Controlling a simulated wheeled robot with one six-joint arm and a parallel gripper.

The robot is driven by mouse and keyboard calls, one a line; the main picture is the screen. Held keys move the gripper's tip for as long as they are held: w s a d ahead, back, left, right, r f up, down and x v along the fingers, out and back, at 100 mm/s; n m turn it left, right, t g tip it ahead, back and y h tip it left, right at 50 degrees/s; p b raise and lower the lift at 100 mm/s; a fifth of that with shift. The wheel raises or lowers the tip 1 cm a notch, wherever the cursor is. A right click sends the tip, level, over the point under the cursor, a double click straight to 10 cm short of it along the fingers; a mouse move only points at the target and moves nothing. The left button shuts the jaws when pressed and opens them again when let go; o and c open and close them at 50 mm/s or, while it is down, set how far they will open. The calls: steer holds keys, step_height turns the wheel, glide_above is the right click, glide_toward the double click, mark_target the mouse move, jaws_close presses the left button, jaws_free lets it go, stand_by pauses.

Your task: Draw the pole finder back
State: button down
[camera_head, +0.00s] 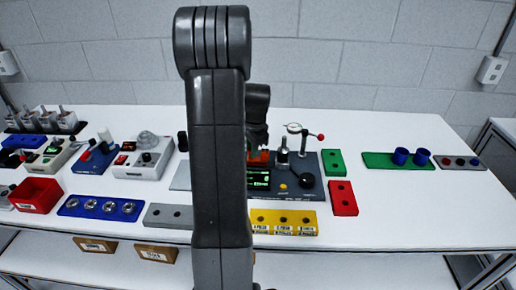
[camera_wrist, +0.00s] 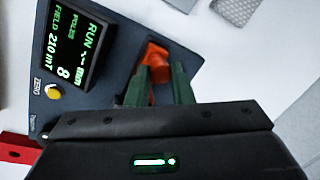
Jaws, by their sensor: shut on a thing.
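An orange-red part, which I take to be the pole finder (camera_wrist: 156,58), sits between the green fingers of my gripper (camera_wrist: 160,72) in the wrist view. My gripper is shut on it, at the edge of a dark instrument base (camera_wrist: 112,88). In the head view the orange-red part (camera_head: 259,156) shows just right of my arm, beside the base's green-lit display. The display (camera_wrist: 70,42) shows RUN, POLES 8 and FIELD 210 mT. My arm hides part of the base in the head view, and whether the pole finder touches anything there cannot be told.
A dial gauge on a stand (camera_head: 295,128) and a dark cylindrical post (camera_head: 282,154) stand close right of my gripper. A yellow block (camera_head: 283,230) lies in front, with a red block (camera_head: 342,198) and green block (camera_head: 333,163) to the right. The table's front right is clear.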

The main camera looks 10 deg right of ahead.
steer(key=shift+w+a, duration=0.2)
steer(key=shift+a, duration=0.45)
steer(key=shift+d, duration=0.1)
steer(key=c, duration=1.3)
jaws_free()
steer(key=shift+o, duration=0.2)
steer(key=shift+r, duration=0.1)
step_height(320, 180, up, 13)
steer(key=s+b, duration=0.1)
steer(key=s, duration=0.1)
steer(key=shift+s+d+r, duration=0.2)
steer(key=shift+s+d, duration=0.05)
steer(key=shift+d, duration=0.05)
